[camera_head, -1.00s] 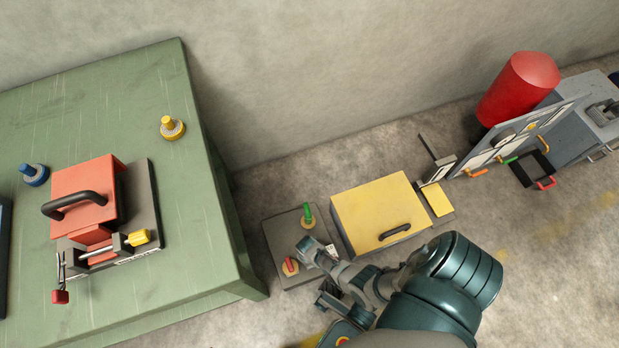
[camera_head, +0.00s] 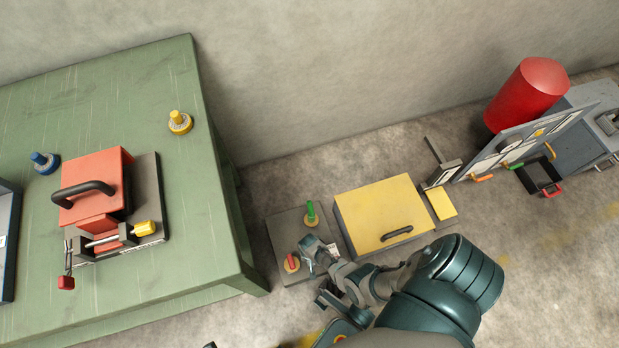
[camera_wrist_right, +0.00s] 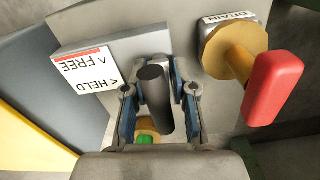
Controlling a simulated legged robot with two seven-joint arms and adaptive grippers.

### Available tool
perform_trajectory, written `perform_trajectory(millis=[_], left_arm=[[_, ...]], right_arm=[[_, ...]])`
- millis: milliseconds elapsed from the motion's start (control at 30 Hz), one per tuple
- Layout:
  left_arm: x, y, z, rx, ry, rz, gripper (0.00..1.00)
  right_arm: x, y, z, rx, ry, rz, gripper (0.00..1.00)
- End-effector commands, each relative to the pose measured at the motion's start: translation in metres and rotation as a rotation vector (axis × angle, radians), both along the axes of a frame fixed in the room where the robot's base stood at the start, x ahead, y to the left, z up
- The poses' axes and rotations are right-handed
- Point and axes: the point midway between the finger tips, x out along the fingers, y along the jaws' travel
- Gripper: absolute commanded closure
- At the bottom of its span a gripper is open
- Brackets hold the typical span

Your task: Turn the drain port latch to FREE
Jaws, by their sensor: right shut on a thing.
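My right gripper (camera_head: 308,250) is over the grey base plate (camera_head: 283,228) on the floor, beside the yellow box. In the right wrist view my right gripper (camera_wrist_right: 158,98) is shut on a dark round-ended latch handle (camera_wrist_right: 153,75). A white label (camera_wrist_right: 88,72) beside it reads HELD and FREE, with an arrow mark by each word. A red handle (camera_wrist_right: 272,88) on a yellow hub stands at the right by a DRAIN label (camera_wrist_right: 229,17). It also shows in the head view (camera_head: 292,261). The latch's pivot is hidden.
A green handle (camera_head: 311,210) stands on the same plate. The yellow box (camera_head: 380,212) is close on the right. The green table (camera_head: 190,190) with a red block (camera_head: 95,180) stands at the left. A red drum (camera_head: 525,95) is at the far right.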

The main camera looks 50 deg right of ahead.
Motion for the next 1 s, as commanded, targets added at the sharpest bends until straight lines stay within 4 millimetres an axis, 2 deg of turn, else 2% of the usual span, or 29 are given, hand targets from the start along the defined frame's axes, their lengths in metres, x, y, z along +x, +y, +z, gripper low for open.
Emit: perform_trajectory(millis=[467, 500, 533, 1000], left_arm=[[0.0000, 0.0003, 0.0012, -0.001, -0.004, 0.001, 1.00], [-0.0002, 0.0004, 0.0014, -0.002, -0.005, 0.002, 1.00], [-0.0002, 0.0004, 0.0015, -0.002, -0.005, 0.002, 1.00], [-0.0018, 0.0009, 0.0034, -0.004, -0.009, 0.004, 1.00]], right_arm=[[-0.0004, -0.0006, -0.0001, 0.000, 0.001, -0.016, 1.00], [-0.0004, -0.0006, -0.0001, 0.000, 0.001, -0.016, 0.66], [-0.0003, -0.0007, -0.0001, -0.001, 0.001, -0.016, 0.59], [0.0007, 0.0003, 0.0060, 0.000, -0.001, -0.013, 0.56]])
